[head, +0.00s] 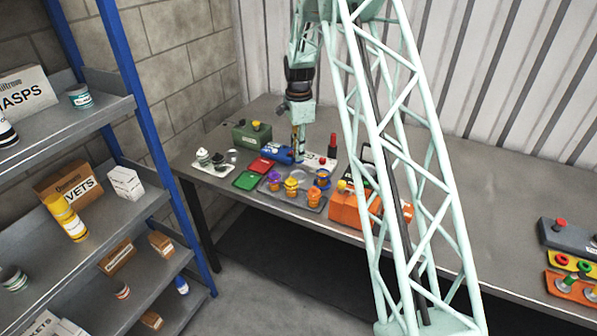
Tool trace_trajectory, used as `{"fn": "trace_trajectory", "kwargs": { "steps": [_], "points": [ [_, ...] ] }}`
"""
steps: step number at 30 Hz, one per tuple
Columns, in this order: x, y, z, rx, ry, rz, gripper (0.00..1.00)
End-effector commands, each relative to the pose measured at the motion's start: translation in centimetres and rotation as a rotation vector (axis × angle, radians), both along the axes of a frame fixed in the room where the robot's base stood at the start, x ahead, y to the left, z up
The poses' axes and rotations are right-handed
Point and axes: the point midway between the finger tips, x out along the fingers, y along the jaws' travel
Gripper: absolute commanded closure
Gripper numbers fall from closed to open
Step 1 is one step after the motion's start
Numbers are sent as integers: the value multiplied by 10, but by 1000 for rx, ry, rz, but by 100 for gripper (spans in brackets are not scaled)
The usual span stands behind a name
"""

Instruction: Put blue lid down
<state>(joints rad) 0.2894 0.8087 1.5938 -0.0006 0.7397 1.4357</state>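My gripper (299,155) points down over the far left part of the workbench. A blue object (280,154), which looks like the blue lid, is just left of the fingertips and behind the red lid. It is too small to tell whether it touches the fingers or rests on the bench. The red lid (262,166) and green lid (246,180) lie flat in front of it. The finger opening is too small to make out.
A tray (276,194) of purple, yellow, orange and blue pieces stands in front. A green box (251,134) is behind, a white tray (208,167) left, and an orange box (352,212) right.

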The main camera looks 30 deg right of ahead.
Motion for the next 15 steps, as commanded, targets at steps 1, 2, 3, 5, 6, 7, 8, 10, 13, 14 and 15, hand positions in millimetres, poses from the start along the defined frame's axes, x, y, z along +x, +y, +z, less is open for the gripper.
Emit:
{"fn": "trace_trajectory", "kwargs": {
  "steps": [1, 2, 3, 5, 6, 7, 8, 10, 13, 14, 15],
  "points": [
    [-1, 0, -8, 1, 4, 0, 96],
    [-1, 0, -12, 0, 3, 0, 96],
    [-1, 0, -17, 0, 2, 0, 96],
    [0, 0, -25, 0, 2, 0, 96],
    [-1, 0, -29, 0, 2, 0, 96],
    [-1, 0, -33, 0, 2, 0, 96],
    [-1, 0, -35, 0, 2, 0, 96],
    [0, 0, -40, 0, 1, 0, 96],
    [0, 0, -43, 0, 0, 0, 96],
    [0, 0, -43, 0, 0, 0, 96],
    [0, 0, -43, 0, 0, 0, 96]
  ]
}}
